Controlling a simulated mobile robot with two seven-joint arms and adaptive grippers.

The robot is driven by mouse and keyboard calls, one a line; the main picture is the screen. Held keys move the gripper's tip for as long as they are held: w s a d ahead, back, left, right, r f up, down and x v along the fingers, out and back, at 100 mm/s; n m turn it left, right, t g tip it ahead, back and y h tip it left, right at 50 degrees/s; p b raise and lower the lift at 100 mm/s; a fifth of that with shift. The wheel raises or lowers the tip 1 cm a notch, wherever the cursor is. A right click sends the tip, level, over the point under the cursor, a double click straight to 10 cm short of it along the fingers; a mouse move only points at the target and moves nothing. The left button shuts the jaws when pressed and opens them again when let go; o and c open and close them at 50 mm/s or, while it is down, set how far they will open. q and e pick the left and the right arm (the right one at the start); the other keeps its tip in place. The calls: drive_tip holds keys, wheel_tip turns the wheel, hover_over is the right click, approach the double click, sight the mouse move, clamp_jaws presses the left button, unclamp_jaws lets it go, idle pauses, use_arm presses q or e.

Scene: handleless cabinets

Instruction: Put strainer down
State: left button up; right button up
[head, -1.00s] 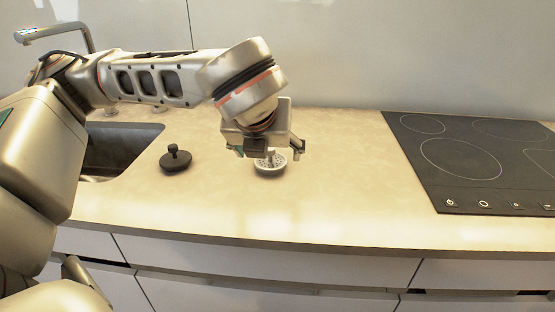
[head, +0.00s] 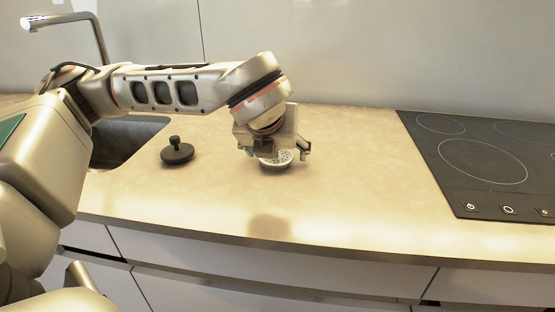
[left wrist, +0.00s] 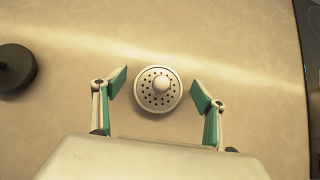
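The strainer (head: 281,159) is a small round light-grey disc with holes and a central knob. It appears to rest upright on the beige counter, partly hidden by my gripper in the head view. My left gripper (head: 276,152) is over it, with a finger on either side. In the left wrist view, the strainer (left wrist: 151,97) shows between and slightly beyond the open fingers of the left gripper (left wrist: 160,92), with gaps on both sides. Nothing is held. My right gripper is not in view.
A black round stopper-like piece with a knob (head: 177,153) sits on the counter (head: 345,180) to the left. The sink (head: 115,145) and tap (head: 70,20) are farther left. A black cooktop (head: 480,165) is at the right. The counter between strainer and cooktop is clear.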

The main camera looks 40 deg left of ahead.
use_arm(q)
drive_tip(key=c, duration=1.1)
drive_tip(key=shift+c, duration=0.7)
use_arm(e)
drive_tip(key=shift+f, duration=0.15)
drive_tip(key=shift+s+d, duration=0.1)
use_arm(q)
drive_tip(key=shift+r, duration=0.1)
drive_tip(key=shift+r, duration=0.25)
wheel_tip(320, 180, up, 19)
drive_tip(key=p, duration=0.6)
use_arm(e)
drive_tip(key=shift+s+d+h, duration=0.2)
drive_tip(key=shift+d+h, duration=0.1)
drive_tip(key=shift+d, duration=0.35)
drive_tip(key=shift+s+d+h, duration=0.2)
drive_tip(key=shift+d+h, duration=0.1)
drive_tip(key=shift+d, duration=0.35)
